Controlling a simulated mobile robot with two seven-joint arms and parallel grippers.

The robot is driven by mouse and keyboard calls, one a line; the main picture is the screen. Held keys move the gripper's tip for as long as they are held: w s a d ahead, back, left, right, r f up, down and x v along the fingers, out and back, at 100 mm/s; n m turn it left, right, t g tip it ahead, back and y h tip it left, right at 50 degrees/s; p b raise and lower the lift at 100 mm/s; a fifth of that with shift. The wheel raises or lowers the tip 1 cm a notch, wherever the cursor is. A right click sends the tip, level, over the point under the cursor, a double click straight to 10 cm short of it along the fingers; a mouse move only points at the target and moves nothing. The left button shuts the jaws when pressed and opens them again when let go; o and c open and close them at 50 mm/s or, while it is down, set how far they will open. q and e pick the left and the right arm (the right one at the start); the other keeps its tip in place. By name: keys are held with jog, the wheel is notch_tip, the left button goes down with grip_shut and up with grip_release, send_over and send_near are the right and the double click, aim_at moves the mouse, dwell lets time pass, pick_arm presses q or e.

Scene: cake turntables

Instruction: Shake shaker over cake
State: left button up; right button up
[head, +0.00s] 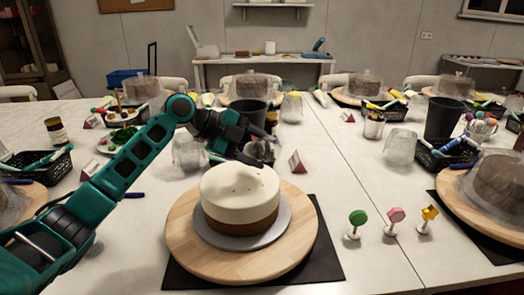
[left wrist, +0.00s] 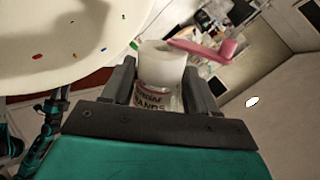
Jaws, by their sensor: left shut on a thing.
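The cake (head: 240,190) has a white upper layer over a brown base. It stands on a grey board (head: 272,232) on a round wooden turntable (head: 190,255). A few small specks show on its top. In the left wrist view the cake's white top (left wrist: 60,40) fills the upper left, with several coloured sprinkles on it. My left gripper (head: 262,150) is just behind the cake, above the table. In the left wrist view it is shut on the shaker (left wrist: 160,62), a pale jar with a dark-lettered label. In the head view the shaker is hard to make out. My right gripper is not in view.
A black mat (head: 325,260) lies under the turntable. Green, pink and yellow toppers (head: 357,220) stand at its right. A black cup (head: 250,111) and clear cups (head: 189,151) stand behind. Another covered cake (head: 497,178) is at far right.

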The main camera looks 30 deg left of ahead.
pick_arm(q)
jog(key=shift+r, duration=0.2)
jog(key=shift+h, duration=0.3)
jog(key=shift+s+d+r+p, duration=0.15)
jog(key=shift+d+p, duration=0.15)
jog(key=shift+a+f+b, duration=0.3)
jog(key=shift+b, duration=0.1)
jog(key=shift+w+a+r+n+h, duration=0.1)
jog(key=shift+w+r+n+h, duration=0.1)
jog(key=shift+w+n+h, duration=0.15)
jog(key=shift+s, duration=0.15)
